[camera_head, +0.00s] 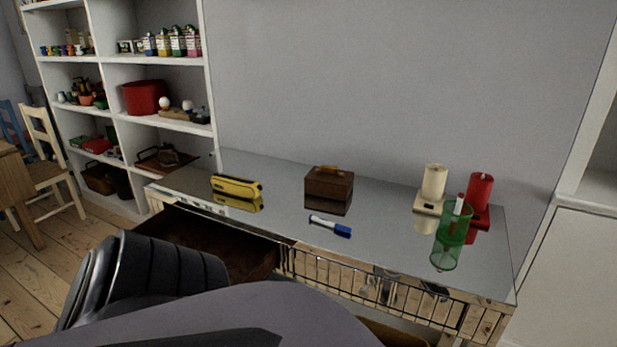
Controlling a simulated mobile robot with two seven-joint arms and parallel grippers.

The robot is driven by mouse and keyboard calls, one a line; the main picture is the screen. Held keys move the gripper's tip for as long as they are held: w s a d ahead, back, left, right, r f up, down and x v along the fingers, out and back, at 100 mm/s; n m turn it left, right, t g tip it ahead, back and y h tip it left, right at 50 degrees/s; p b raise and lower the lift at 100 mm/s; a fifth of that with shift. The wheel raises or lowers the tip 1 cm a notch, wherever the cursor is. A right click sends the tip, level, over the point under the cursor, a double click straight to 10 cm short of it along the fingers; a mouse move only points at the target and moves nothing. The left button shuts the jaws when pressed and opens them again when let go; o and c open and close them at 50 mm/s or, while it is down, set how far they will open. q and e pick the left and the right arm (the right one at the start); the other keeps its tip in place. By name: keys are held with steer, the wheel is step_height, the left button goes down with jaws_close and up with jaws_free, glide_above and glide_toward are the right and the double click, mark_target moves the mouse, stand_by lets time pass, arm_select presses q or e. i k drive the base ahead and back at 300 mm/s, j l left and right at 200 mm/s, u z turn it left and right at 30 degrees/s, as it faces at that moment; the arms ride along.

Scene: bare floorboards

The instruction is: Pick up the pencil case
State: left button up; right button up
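A yellow pencil case (237,186) with dark markings lies on the left part of a glossy, mirror-like table top (285,225). Its reflection shows just below it. Parts of my own body, dark grey and black, fill the lower left and bottom of the head view, in front of the table. Neither gripper's fingers can be seen. Nothing touches the pencil case.
An open drawer (215,240) juts out below the case. White shelves (160,60) stand behind left.

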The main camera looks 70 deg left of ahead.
mark_target(242, 187)
steer(key=u, duration=4.15)
steer(key=i+u, duration=0.2)
steer(key=i, duration=0.85)
steer(key=i+z, duration=0.1)
steer(key=i, duration=1.1)
steer(key=i+z, duration=0.2)
steer(key=i, duration=0.35)
steer(key=i+j+z, duration=0.2)
steer(key=i, duration=0.35)
